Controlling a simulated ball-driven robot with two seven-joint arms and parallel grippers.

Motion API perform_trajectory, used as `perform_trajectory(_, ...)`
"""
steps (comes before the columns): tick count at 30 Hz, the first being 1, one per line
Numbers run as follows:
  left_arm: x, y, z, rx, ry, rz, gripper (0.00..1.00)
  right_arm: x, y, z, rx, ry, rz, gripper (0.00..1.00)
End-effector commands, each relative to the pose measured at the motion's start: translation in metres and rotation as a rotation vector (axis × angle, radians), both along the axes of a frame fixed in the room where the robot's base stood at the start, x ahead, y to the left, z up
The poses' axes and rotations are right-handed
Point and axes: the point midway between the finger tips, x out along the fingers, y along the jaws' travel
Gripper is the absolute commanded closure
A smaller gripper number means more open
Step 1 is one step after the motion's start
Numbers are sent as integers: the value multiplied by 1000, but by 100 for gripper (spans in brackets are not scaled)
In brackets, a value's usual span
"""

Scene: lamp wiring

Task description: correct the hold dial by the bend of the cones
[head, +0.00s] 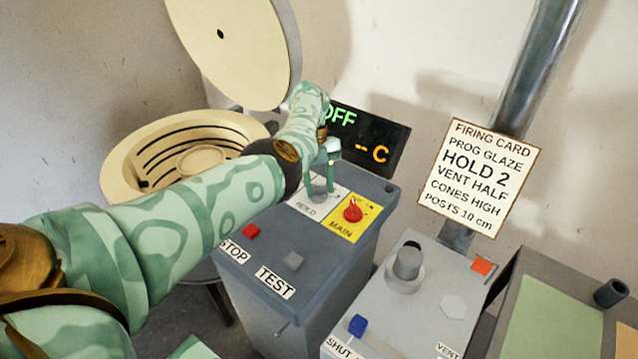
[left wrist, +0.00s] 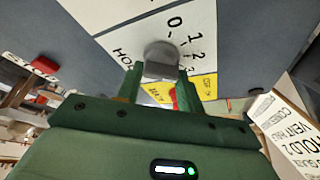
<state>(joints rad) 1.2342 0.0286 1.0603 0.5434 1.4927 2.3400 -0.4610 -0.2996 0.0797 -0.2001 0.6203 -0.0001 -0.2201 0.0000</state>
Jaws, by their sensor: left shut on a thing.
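The hold dial is a grey knob (head: 318,190) on a white plate marked HOLD on the control box. In the left wrist view the dial (left wrist: 160,52) sits between my fingertips, with 0, 1, 2 and a partly hidden mark to its right. My left gripper (head: 326,180) is shut on the dial from above; it also shows in the left wrist view (left wrist: 156,78). The dial's exact setting is hard to read. The kiln (head: 125,165) stands open, and I make out no cones in it. My right gripper is not in view.
A red MAIN switch (head: 353,211) on a yellow plate sits close beside the dial. Red STOP (head: 251,231) and grey TEST (head: 293,261) buttons are nearer. A display (head: 375,140) reads OFF and "-- C". The firing card (head: 480,175) reads HOLD 2, CONES HIGH.

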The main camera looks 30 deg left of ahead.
Motion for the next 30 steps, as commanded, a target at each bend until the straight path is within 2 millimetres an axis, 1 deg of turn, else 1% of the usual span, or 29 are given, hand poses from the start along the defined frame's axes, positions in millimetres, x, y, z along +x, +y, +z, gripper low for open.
perform_trajectory(6, 1, 1, 0, 3, -2, -160, 86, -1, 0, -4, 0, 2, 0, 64)
perform_trajectory(12, 1, 1, 1, 3, -2, -260, 86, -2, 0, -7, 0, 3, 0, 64)
perform_trajectory(19, 1, 0, 1, 3, -2, -317, 86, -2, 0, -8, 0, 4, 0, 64)
perform_trajectory(30, 1, 1, 1, 4, -3, -331, 86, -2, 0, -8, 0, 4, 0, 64)
